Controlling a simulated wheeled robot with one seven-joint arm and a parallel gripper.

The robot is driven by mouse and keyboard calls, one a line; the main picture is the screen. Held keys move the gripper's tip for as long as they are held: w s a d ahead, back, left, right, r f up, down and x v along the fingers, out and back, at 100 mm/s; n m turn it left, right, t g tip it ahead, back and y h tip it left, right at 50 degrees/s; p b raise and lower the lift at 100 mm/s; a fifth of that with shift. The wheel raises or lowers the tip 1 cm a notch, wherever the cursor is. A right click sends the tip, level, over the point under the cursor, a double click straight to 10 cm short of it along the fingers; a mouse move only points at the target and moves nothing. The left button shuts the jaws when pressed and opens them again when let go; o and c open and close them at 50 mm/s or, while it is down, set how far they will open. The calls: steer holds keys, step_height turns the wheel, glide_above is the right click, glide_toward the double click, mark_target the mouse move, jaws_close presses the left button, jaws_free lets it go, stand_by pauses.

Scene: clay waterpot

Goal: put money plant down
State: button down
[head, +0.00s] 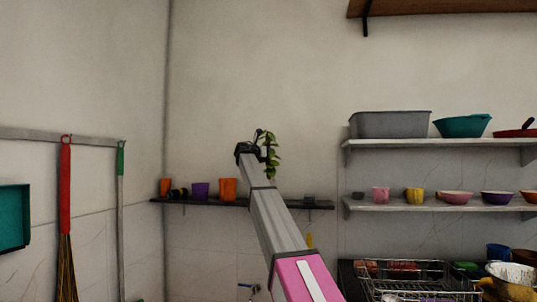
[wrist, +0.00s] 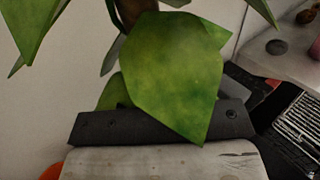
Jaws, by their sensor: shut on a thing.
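The money plant (head: 271,158), a small plant with green trailing leaves, hangs at the end of my raised arm in the head view. My gripper (head: 262,149) is shut on it and holds it up in front of the back wall, above the dark shelf (head: 290,204). In the wrist view a large green leaf of the money plant (wrist: 175,75) covers the middle, with more leaves at the top. A brown part shows behind the leaf at the top. My fingertips are hidden there by the leaves.
Orange and purple pots (head: 200,190) stand at the left of the dark shelf. Wall shelves at right hold a grey tub (head: 390,124), a teal bowl (head: 463,126) and several cups and bowls. A wire dish rack (head: 405,276) stands below. A red broom (head: 66,190) hangs at left.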

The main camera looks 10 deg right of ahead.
steer(key=c, duration=1)
jaws_free()
steer(key=shift+f, duration=0.1)
steer(key=v, duration=1.2)
steer(key=shift+s, duration=0.1)
